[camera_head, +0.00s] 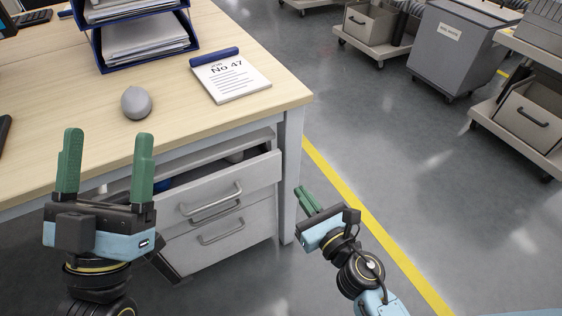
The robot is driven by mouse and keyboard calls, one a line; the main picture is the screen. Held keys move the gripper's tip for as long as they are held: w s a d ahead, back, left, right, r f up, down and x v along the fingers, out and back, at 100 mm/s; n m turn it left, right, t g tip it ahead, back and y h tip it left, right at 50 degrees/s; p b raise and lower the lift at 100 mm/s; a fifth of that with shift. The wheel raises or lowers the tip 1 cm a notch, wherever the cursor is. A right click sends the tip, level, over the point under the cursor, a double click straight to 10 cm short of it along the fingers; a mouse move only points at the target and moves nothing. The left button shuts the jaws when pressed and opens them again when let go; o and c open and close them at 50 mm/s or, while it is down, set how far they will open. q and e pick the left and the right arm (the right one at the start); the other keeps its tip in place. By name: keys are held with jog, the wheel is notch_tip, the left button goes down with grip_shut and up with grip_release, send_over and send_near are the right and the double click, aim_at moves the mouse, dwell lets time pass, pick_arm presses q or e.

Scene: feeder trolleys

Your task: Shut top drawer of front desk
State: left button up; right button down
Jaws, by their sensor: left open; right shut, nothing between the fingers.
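The desk (215,128) stands at the left with a light wood top. Under it is a grey drawer unit. Its top drawer (255,175) is pulled out, and its front has a metal bar handle (212,203). Dark and blue contents show inside in part. A lower drawer (197,243) has its own handle. My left gripper (106,165) is open and empty, with green fingers pointing up in front of the desk, left of the drawer. My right gripper (307,199) is shut and empty, beside the desk leg and right of the drawer front.
On the desk are a blue paper tray (147,61), a mouse (136,103) and a notepad (232,77). The desk leg (291,170) stands close to my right gripper. The floor right of the yellow line (370,218) is clear up to trolleys and a grey bin (452,55).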

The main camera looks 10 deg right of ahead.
aim_at(275, 156)
jog(key=x, duration=0.9)
jog(key=shift+w+a, duration=0.1)
jog(key=shift+w, duration=0.1)
pick_arm(q)
jog(key=shift+w+d+f+g, duration=0.1)
jog(key=shift+w+f+g, duration=0.25)
jog(key=shift+g, duration=0.15)
pick_arm(e)
jog(key=shift+w+a, duration=0.2)
jog(key=shift+w, duration=0.45)
